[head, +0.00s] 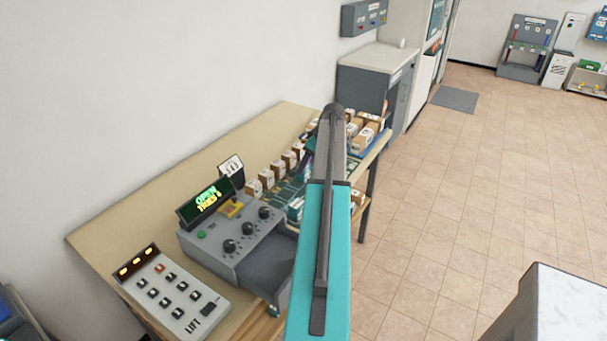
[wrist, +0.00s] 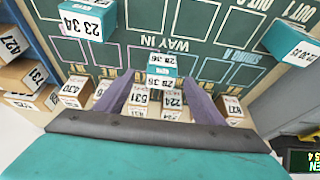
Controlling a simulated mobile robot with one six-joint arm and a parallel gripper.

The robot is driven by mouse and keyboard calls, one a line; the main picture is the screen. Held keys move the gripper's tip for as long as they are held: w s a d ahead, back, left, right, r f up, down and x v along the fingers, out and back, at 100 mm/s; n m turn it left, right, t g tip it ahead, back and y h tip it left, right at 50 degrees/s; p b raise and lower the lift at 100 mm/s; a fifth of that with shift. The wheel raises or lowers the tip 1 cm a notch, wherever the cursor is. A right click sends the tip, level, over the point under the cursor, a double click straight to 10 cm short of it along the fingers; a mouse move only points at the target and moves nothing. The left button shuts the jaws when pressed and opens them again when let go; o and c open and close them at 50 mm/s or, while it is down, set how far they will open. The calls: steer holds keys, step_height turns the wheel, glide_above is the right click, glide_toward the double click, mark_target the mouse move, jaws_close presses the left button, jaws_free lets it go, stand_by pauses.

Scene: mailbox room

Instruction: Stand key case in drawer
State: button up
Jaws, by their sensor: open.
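My gripper (wrist: 157,76) is open in the wrist view, its two purple fingers apart. A teal-topped white box marked 28 36 (wrist: 162,72) shows between the fingertips; I cannot tell whether they touch it. Other teal-topped boxes are one marked 23 34 (wrist: 88,24) at the upper left and one (wrist: 292,42) at the right. No label names the key case, so I cannot tell which thing it is. In the head view, a dark grey part like a pulled-out drawer (head: 268,268) juts from the grey console (head: 222,248).
Cardboard boxes (head: 270,178) stand in a row along the table's wall side, with more (head: 366,133) at the far end. A green lined mat (wrist: 150,20) lies under the gripper. A LIFT keypad (head: 172,293) is at the near end.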

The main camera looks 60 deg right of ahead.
steer(key=shift+p+x, duration=0.9)
steer(key=shift+x, duration=0.3)
steer(key=shift+p+x, duration=0.4)
steer(key=shift+x, duration=1.05)
steer(key=shift+a, duration=0.1)
steer(key=c, duration=1.3)
steer(key=shift+r, duration=0.15)
